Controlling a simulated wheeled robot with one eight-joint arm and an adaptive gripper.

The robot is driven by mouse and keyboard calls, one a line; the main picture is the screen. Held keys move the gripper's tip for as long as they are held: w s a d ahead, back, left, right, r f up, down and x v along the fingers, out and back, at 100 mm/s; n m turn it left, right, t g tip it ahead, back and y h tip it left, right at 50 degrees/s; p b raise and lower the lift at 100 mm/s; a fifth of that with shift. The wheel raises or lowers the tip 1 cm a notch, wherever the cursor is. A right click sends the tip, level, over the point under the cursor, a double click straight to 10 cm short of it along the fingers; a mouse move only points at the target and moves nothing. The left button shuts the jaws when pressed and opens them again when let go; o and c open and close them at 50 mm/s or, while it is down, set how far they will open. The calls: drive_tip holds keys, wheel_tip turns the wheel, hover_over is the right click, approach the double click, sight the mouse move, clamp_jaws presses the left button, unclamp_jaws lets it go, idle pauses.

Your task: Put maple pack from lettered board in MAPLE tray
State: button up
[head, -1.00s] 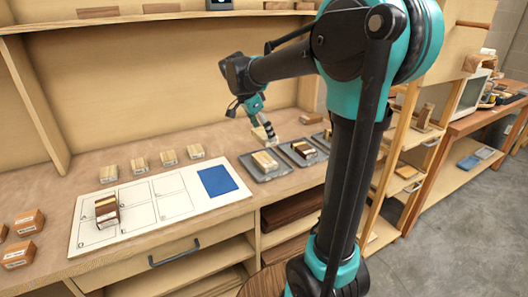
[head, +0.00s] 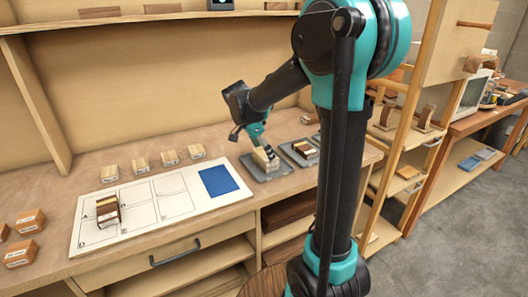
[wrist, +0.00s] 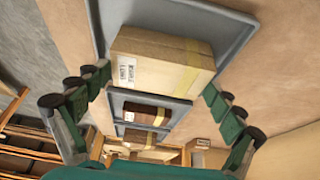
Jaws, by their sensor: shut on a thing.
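My gripper (head: 266,153) is shut on a pale wood pack and is low over the leftmost grey tray (head: 284,171). In the wrist view my gripper's fingers (wrist: 158,86) flank the pale pack (wrist: 150,62), which has a yellowish band and a small white label too blurred to read surely. The grey tray (wrist: 235,25) shows around and below it. Pale wood also shows in this tray in the head view; whether the held pack touches it or the tray floor is unclear. The white lettered board (head: 150,232) carries a dark-and-light striped pack (head: 108,210) on its left part.
A second grey tray (head: 291,155) holds a dark pack (head: 304,149); a further tray (wrist: 150,133) is behind. Several pale packs (head: 140,165) stand behind the board. Orange-brown blocks (head: 20,254) are at the left. The board's blue square (head: 219,181) is bare.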

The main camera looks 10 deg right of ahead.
drive_tip(key=o, duration=0.8)
drive_tip(key=shift+o, duration=0.2)
drive_tip(key=v, duration=1.2)
drive_tip(key=shift+r, duration=0.1)
